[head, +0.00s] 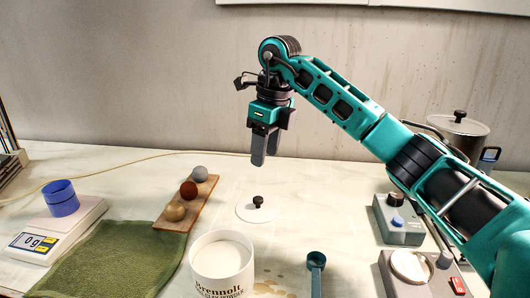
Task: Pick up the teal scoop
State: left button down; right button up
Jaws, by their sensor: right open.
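The teal scoop (316,264) lies on the table at the front, right of the white tub. Its round bowl is at the far end, and its handle runs toward the bottom edge of the view. My right gripper (265,160) hangs pointing down, well above and behind the scoop, up and left of it in the picture. It is open, and nothing shows between its fingers. My left gripper is not in view.
A white tub (222,284) of pale powder stands just left of the scoop. A white lid (257,211) lies behind it. A board with several balls (188,190), green cloth (120,262) and scale (50,240) are left. Small devices (398,222) stand right.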

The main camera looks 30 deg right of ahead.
aim_at(316, 261)
jog(key=k, duration=1)
